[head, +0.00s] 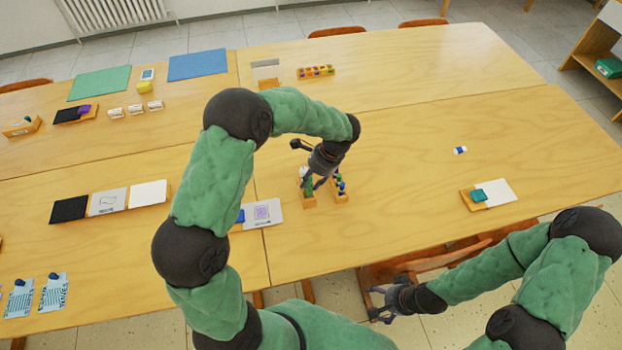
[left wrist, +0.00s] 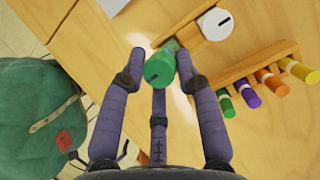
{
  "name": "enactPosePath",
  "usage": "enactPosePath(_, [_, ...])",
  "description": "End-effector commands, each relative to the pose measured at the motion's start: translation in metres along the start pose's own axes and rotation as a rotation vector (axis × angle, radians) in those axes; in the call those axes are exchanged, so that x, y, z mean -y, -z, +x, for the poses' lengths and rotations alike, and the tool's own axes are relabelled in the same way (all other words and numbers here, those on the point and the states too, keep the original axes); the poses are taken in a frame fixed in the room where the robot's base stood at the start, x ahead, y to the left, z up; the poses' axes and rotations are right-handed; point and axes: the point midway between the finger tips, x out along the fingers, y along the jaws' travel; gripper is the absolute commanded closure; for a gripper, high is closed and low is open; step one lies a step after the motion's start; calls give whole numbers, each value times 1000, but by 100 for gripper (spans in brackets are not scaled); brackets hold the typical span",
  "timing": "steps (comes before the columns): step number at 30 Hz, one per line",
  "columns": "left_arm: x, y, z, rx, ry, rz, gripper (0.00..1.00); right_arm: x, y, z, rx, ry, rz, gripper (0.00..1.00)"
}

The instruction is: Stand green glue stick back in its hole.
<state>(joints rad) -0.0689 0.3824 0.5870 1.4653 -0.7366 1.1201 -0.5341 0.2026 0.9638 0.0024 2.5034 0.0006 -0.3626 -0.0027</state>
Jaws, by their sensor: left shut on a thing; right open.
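The green glue stick (left wrist: 158,70) is between the fingers of my left gripper (left wrist: 160,58), which is shut on it. Its round green end faces the wrist camera. Its far end overlaps the end of a wooden holder (left wrist: 191,40); I cannot tell whether it is in a hole. A white-topped stick (left wrist: 215,23) stands in that holder. In the head view, my left gripper (head: 314,182) is over the holder (head: 309,203), partly hiding it and the green stick (head: 308,188). My right gripper (head: 382,304) is open and empty, beyond the table's front edge.
A card (head: 262,213) lies to the left. A wooden tray (head: 468,203) and a small blue-white item (head: 460,150) are to the right. The table between is clear.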

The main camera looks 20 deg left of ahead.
Motion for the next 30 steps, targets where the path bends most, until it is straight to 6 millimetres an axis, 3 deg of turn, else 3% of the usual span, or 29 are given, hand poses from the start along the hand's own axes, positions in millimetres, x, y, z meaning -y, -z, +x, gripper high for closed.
enactPosePath(30, [0,3,7,0,0,0,100,0,0,1,0,0,0,12])
